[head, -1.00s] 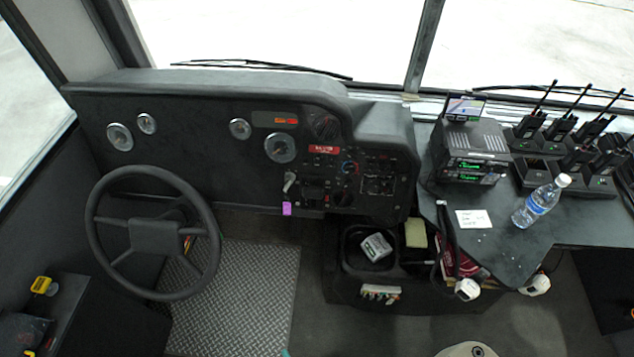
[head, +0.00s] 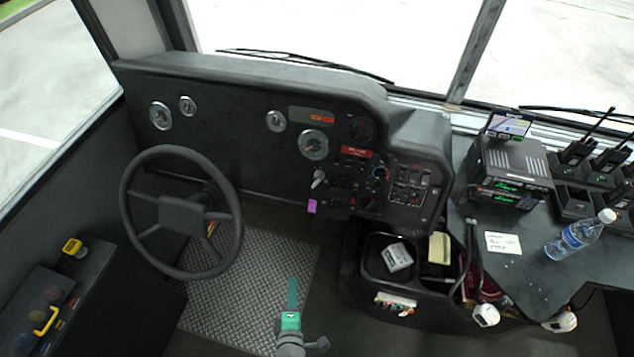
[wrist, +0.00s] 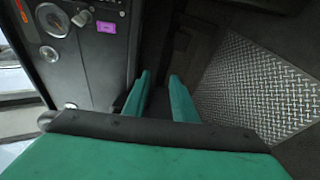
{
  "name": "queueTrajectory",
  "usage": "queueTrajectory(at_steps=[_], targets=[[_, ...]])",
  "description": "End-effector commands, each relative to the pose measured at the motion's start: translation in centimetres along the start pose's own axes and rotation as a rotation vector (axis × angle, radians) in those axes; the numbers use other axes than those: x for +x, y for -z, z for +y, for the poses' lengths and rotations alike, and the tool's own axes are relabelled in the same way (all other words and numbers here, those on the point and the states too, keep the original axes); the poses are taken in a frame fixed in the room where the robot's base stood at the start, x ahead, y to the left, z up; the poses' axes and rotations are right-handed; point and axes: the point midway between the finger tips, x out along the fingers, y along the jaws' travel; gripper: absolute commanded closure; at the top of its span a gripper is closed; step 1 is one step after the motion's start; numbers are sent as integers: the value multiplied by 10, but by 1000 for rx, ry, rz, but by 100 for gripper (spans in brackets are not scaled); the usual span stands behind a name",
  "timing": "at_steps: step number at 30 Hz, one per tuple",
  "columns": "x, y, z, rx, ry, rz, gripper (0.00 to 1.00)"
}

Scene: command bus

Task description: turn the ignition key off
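The ignition key (head: 318,178) is a pale grey key in the dashboard, right of the steering wheel, with a purple tag (head: 312,206) hanging below it. In the wrist view the key (wrist: 82,18) and purple tag (wrist: 105,27) are at the upper left, turned sideways. My gripper (head: 292,282) is teal and is below the key in the head view, over the floor plate. In the wrist view its two fingers (wrist: 159,82) stand apart with nothing between them. The gripper is clear of the key. The key's exact turn angle is too small to tell.
The steering wheel (head: 180,212) is left of the key. A black bin console (head: 375,268) and a side desk with a radio (head: 508,168) and bottle (head: 580,235) are on the right. The space above the floor plate (head: 235,285) is open.

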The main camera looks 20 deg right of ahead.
Motion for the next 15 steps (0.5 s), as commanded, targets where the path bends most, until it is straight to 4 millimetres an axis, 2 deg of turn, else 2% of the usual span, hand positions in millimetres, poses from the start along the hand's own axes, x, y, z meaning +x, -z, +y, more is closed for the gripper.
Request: queueTrajectory(at_steps=[1,6,10,15], targets=[[22,0,11,-87,-20,-41,75],[78,-8,53,-386,-70,-214,75],[111,-12,99,-591,-104,-367,75],[135,-14,157,-786,-135,-549,75]])
